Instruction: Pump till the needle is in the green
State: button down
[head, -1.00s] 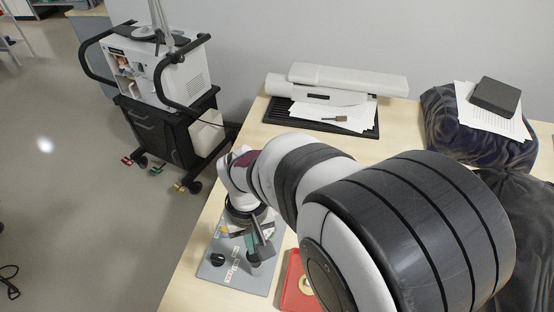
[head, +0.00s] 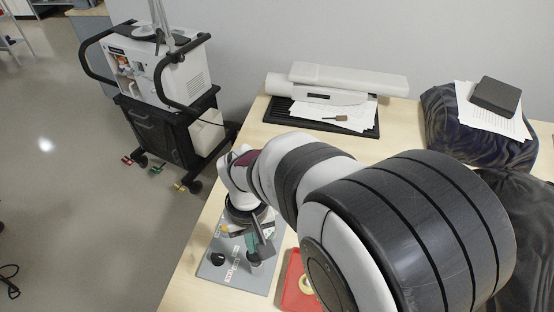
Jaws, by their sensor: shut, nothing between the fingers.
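A grey panel (head: 232,277) with white labels lies on the table's near left part, below my arm. A black knob (head: 218,258) stands on its left side, and a dark round part (head: 254,260) with a teal-green piece (head: 250,241) above it stands to the right. My gripper (head: 264,246) points down over the panel's right part, shut and empty, close beside the teal-green piece. I cannot tell if it touches it. No gauge face or needle can be made out; my wrist hides the panel's far part.
A red object (head: 292,293) with a pale ring lies right of the panel, partly behind my arm. A black tray (head: 372,130) with papers and a white device (head: 345,78) is at the back. A ventilator cart (head: 160,130) stands left of the table.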

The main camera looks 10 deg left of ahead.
jog(key=shift+f, duration=0.15)
jog(key=shift+f, duration=0.8)
jog(key=shift+r, duration=0.25)
dwell(0.8)
dwell(1.3)
